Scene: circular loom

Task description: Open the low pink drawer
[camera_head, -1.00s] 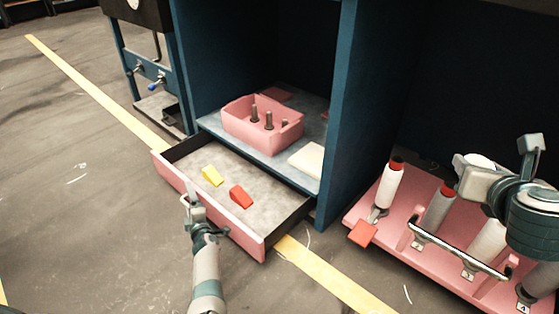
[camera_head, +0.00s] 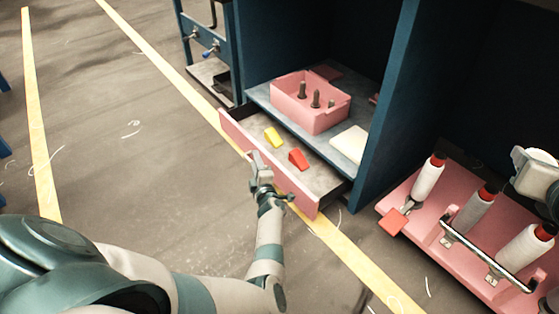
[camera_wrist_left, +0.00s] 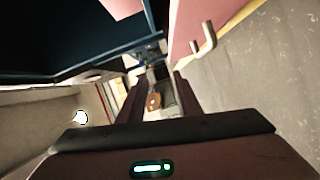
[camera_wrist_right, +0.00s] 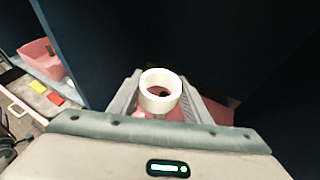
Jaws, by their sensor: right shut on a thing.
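The low pink drawer (camera_head: 298,189) stands partly out under the shelf, with a yellow wedge (camera_head: 274,138) and a red wedge (camera_head: 298,160) inside. My left gripper (camera_head: 258,165) is at the outer side of its front. In the left wrist view its fingers (camera_wrist_left: 157,85) are apart with nothing gripped. The drawer's light handle (camera_wrist_left: 208,42) shows to the right, outside the fingers. I cannot tell whether the gripper touches the drawer. My right gripper (camera_wrist_right: 162,98) is shut on a white ring (camera_wrist_right: 160,104); in the head view its arm is cut off by the right edge.
A pink box (camera_head: 300,108) with several dark pegs and a white block (camera_head: 350,144) are on the shelf above the drawer. A pink rack (camera_head: 470,210) with several spools stands at the right. The floor (camera_head: 140,150) left of the drawer is clear.

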